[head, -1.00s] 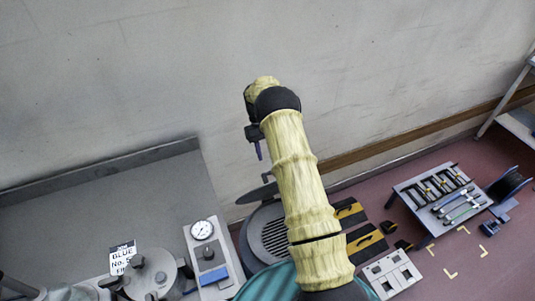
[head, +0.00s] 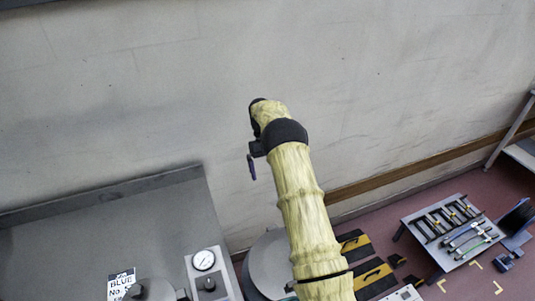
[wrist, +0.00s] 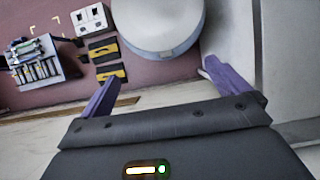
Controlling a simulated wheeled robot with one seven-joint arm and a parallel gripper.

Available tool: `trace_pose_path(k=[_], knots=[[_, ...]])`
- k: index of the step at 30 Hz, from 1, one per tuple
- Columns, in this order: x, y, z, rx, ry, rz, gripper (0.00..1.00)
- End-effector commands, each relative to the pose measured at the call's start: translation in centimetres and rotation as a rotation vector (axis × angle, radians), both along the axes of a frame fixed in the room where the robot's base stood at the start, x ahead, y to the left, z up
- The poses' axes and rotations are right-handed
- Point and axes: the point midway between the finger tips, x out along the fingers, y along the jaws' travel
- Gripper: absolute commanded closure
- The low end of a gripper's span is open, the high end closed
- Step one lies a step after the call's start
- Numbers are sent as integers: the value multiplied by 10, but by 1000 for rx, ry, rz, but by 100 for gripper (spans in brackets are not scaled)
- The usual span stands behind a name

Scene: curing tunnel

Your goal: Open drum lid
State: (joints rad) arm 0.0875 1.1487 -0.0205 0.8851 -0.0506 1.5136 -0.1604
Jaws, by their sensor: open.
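The drum's lid shows as a plain grey disc (head: 268,262) at the lower middle of the head view, partly hidden by my arm. In the wrist view the round grey lid (wrist: 158,22) is at the top centre, with a pale bluish rim, cut off by the frame edge. It appears to lie flat. My gripper (wrist: 161,72) is open and empty, its purple fingers spread apart, and the lid lies beyond them.
Black-and-yellow plates (head: 373,277) and a tool table (head: 455,228) are at right. The wall (head: 400,90) is close behind my gripper.

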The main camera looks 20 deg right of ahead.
Motion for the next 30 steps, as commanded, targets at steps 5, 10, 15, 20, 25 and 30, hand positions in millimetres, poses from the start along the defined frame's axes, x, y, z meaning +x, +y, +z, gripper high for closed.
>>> trace_pose_path(k=[5, 10, 15, 20, 25, 30], knots=[[11, 1, 22, 1, -3, 1, 0], [18, 2, 40, 1, -3, 1, 0], [24, 2, 52, 0, -1, 1, 0], [27, 2, 61, 0, -1, 0, 0], [28, 3, 66, 0, 0, 0, 0], [28, 2, 66, 0, 0, 0, 0]])
